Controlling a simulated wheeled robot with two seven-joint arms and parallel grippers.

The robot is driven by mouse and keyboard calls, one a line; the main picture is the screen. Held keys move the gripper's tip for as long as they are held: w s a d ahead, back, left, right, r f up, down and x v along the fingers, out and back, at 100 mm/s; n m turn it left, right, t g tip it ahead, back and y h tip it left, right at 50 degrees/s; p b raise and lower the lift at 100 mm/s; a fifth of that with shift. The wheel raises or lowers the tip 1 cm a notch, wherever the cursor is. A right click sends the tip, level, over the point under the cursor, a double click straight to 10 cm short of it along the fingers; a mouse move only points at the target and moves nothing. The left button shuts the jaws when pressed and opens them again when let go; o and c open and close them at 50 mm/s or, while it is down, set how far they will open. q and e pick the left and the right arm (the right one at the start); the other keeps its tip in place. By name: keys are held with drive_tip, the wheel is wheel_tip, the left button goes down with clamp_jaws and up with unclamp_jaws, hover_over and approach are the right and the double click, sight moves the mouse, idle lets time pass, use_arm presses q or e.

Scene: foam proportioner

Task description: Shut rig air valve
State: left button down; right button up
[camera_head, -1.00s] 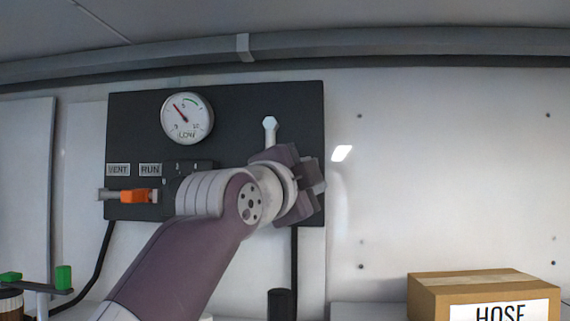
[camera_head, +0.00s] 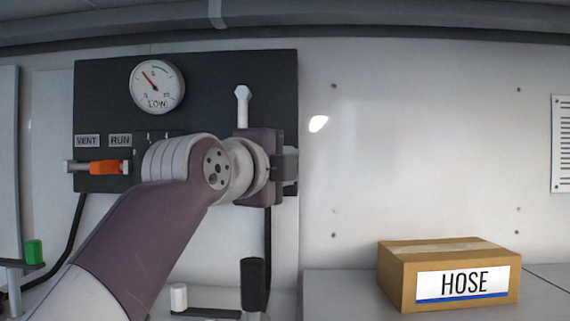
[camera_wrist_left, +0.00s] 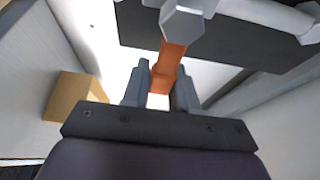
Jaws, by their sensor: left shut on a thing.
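My left gripper (camera_head: 286,165) is in front of the right part of the black panel, below a pale hexagonal-ended fitting (camera_head: 242,92). In the left wrist view, an orange handle (camera_wrist_left: 172,57) runs from a grey hexagonal piece (camera_wrist_left: 183,20) down between the two fingers of the left gripper (camera_wrist_left: 163,82), which is shut on it. The handle has a pale end. In the head view my wrist and gripper hide this handle. My right gripper is not in view.
The black panel (camera_head: 215,80) carries a round gauge (camera_head: 157,87) marked LOW and another orange lever (camera_head: 105,167) under VENT and RUN labels. A HOSE box (camera_head: 450,277) stands at right. A black upright handle (camera_head: 252,284) stands below.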

use_arm(q)
drive_tip(key=shift+f, duration=0.2)
drive_tip(key=c, duration=1)
unclamp_jaws()
drive_tip(key=shift+o, duration=0.2)
drive_tip(key=shift+s+r, duration=0.15)
drive_tip(key=shift+s+a, duration=0.1)
drive_tip(key=shift+s, duration=0.1)
drive_tip(key=b+v, duration=0.5)
drive_tip(key=v, duration=0.7)
